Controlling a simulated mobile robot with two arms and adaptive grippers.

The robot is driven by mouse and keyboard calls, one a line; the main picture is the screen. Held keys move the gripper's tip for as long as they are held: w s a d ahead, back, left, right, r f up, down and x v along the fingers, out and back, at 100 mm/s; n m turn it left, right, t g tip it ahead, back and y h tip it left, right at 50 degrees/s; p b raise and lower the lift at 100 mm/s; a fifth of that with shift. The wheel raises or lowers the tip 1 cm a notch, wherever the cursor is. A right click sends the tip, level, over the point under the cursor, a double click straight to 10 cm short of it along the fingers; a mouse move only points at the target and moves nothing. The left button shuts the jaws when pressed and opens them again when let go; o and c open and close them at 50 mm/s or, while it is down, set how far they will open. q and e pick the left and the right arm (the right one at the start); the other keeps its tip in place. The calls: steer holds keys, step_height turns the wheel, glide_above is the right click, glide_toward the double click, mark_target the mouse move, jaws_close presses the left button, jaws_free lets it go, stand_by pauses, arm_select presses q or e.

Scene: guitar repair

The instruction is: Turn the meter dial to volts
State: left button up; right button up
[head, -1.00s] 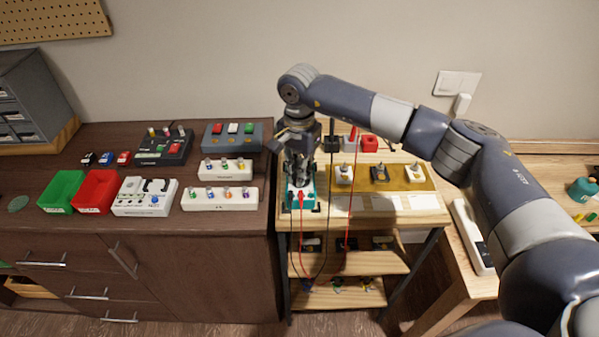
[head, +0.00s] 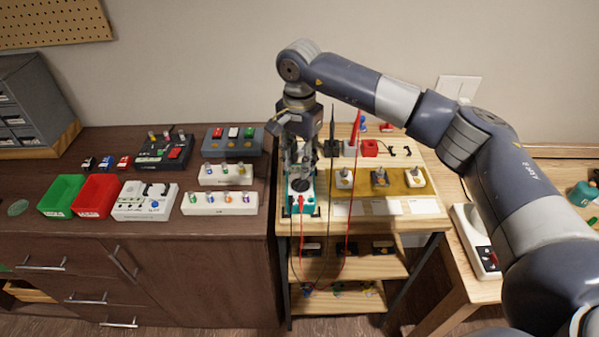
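The meter (head: 301,206) is a teal box with a white face, near the left front of the small wooden bench. Its dark round dial (head: 300,185) shows on the face, but its pointer is too small to read. My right gripper (head: 299,168) points down just behind and above the dial, seemingly apart from it. Its fingers are small and blend together, so I cannot tell whether they are open or shut. A red lead (head: 300,226) and a black lead run from the meter. My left gripper is out of view.
Black and red upright probes (head: 355,128) stand behind the meter. Switches sit on a yellow mat (head: 414,187) to its right. The dark cabinet at left holds green (head: 62,187) and red bins (head: 95,190) and several switch boxes (head: 219,210).

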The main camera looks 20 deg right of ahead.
mark_target(300, 182)
step_height(300, 182, up, 6)
steer(key=shift+r, duration=0.25)
steer(key=shift+s+f, duration=0.1)
stand_by(0.4)
